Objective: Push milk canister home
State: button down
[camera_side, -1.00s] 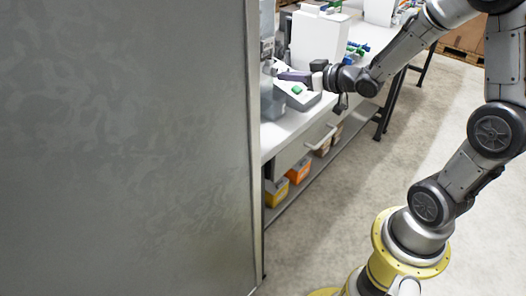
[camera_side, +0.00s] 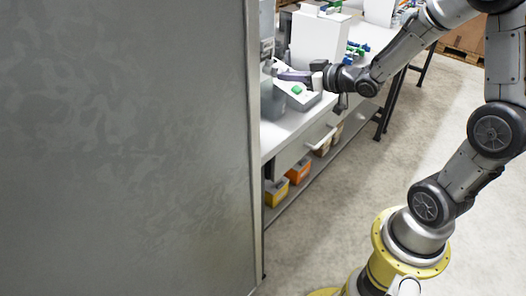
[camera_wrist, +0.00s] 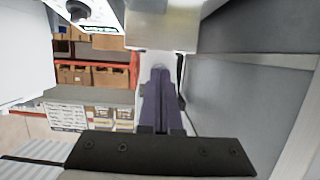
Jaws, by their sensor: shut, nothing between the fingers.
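My gripper (camera_side: 292,76) is shut and empty, its fingers pointing left at the dispenser row in the side view. In the wrist view my shut purple-grey fingers (camera_wrist: 160,92) point forward at a pale, translucent container front (camera_wrist: 160,58) below a light metal block (camera_wrist: 162,26). The fingertips overlap this container in the picture; I cannot tell whether they touch it. It may be the milk canister, but no label is readable. In the side view a grey container (camera_side: 272,104) shows beside the fingertips, partly hidden by the large grey panel.
A large grey panel (camera_side: 125,150) blocks the left of the side view. A white box (camera_side: 318,40) and a green-buttoned device (camera_side: 298,96) stand on the white bench (camera_side: 285,130) near my gripper. In the wrist view a grey wall (camera_wrist: 245,90) runs close on the right.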

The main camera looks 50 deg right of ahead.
jog(key=shift+w, duration=0.1)
jog(key=shift+w, duration=1.35)
jog(key=shift+s, duration=3.95)
jog(key=s+a+r+n, duration=0.1)
jog(key=s+a+r, duration=0.2)
jog(key=a+r, duration=0.6)
jog(key=s+f+g, duration=0.3)
jog(key=s+g, duration=0.1)
jog(key=s, duration=0.5)
jog(key=s+a+f+m+g, duration=0.1)
jog(key=s+f+g, duration=0.3)
jog(key=s, duration=0.5)
jog(key=shift+s+g, duration=0.3)
jog(key=shift+g, duration=0.2)
